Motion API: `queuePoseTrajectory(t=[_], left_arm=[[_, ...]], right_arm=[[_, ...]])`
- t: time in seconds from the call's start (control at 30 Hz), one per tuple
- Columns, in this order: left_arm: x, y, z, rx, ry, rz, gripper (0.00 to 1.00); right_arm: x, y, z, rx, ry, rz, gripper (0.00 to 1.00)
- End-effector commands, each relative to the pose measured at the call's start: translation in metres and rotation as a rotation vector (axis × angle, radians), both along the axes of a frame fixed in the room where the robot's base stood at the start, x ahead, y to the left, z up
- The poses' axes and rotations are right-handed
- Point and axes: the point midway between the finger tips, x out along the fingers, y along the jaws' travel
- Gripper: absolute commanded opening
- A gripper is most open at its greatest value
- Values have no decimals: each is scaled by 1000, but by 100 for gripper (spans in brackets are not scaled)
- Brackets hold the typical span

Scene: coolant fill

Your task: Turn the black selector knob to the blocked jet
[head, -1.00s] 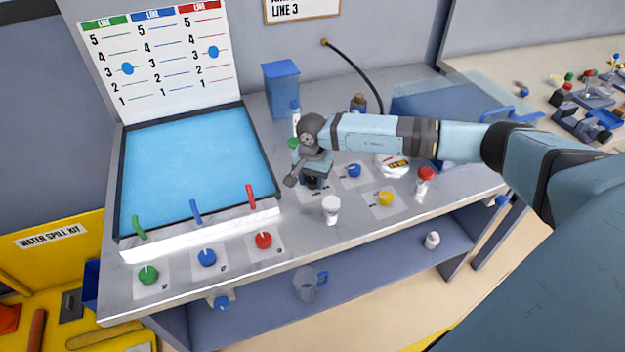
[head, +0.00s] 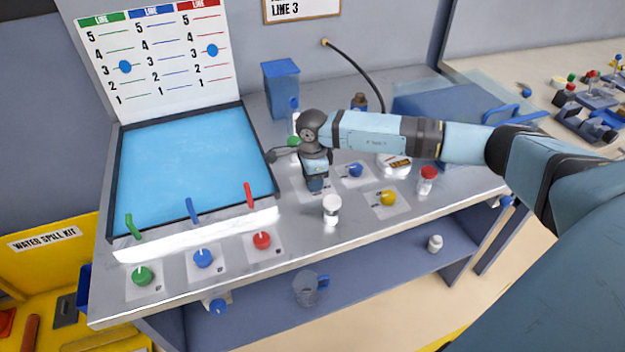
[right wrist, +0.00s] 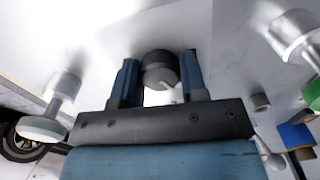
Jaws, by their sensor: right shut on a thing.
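The black selector knob (right wrist: 158,68) shows between my right fingers in the right wrist view, with a pale pointer mark on its near side. My right gripper (right wrist: 160,78) is shut on it. In the head view my right gripper (head: 316,184) points down onto the bench and hides the knob. Three coloured spouts, green (head: 134,227), blue (head: 192,210) and red (head: 249,195), stand along the front of the blue basin (head: 195,160). Which one is blocked I cannot tell. My left gripper is out of view.
Green (head: 141,276), blue (head: 203,258) and red (head: 262,240) knobs line the front edge. A white-capped jar (head: 331,209) stands close in front of my right gripper. A blue knob (head: 355,170) and yellow knob (head: 388,198) sit to its right.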

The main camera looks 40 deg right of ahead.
Motion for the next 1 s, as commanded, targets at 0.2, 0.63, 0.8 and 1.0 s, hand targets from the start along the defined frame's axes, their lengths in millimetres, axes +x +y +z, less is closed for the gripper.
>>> queuePoseTrajectory(t=[0.2,0.63,0.8,1.0], left_arm=[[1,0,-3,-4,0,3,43],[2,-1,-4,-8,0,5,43],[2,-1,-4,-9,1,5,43],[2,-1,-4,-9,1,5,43]], right_arm=[[1,-1,0,-1,-2,-205,16],[0,-1,0,-1,-1,-612,16],[1,-1,1,-1,-1,-758,16],[1,-1,1,-1,-1,-896,16]])
